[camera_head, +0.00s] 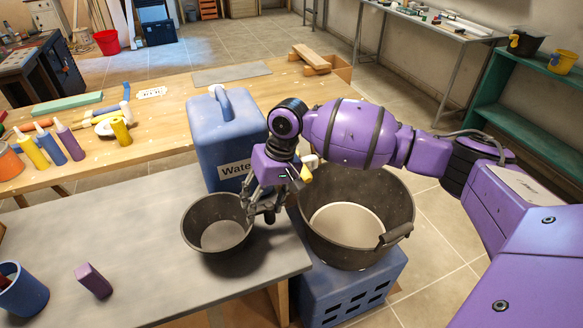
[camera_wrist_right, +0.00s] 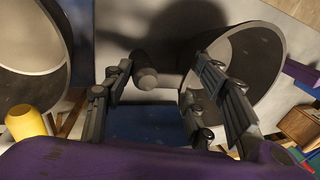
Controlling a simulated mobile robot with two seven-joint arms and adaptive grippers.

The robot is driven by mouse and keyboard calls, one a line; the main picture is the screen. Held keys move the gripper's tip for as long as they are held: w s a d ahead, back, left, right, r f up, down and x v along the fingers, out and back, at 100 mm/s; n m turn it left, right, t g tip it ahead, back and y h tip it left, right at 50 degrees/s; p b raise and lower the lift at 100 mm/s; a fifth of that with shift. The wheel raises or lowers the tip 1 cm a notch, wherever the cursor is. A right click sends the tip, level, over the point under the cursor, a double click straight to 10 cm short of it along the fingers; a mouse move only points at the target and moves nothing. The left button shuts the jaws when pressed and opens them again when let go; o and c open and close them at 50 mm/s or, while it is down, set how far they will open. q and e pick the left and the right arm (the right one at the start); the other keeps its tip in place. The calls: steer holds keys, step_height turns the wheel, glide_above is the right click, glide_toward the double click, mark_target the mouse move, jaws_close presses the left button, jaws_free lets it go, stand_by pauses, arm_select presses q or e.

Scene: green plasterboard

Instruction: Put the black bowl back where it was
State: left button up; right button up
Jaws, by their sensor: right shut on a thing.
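The small black bowl (camera_head: 217,235) is upright at the right part of the grey table, near its edge. My right gripper (camera_head: 262,207) is at the bowl's right rim and shut on it. A dark shadow lies around the bowl; I cannot tell whether its base touches the table. In the right wrist view the bowl (camera_wrist_right: 262,62) is at the right, beside the fingers. My left gripper is not in view.
A large black tub (camera_head: 350,245) stands on a blue crate (camera_head: 345,295), right of the table. A blue water container (camera_head: 222,130) stands behind the bowl. A purple block (camera_head: 93,280) and blue cup (camera_head: 22,290) are at the left. The table's middle is clear.

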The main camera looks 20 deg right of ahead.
step_height(320, 180, down, 3)
steer(key=shift+r, duration=0.2)
steer(key=shift+f, duration=0.1)
steer(key=o, duration=1.4)
steer(key=shift+f, duration=0.1)
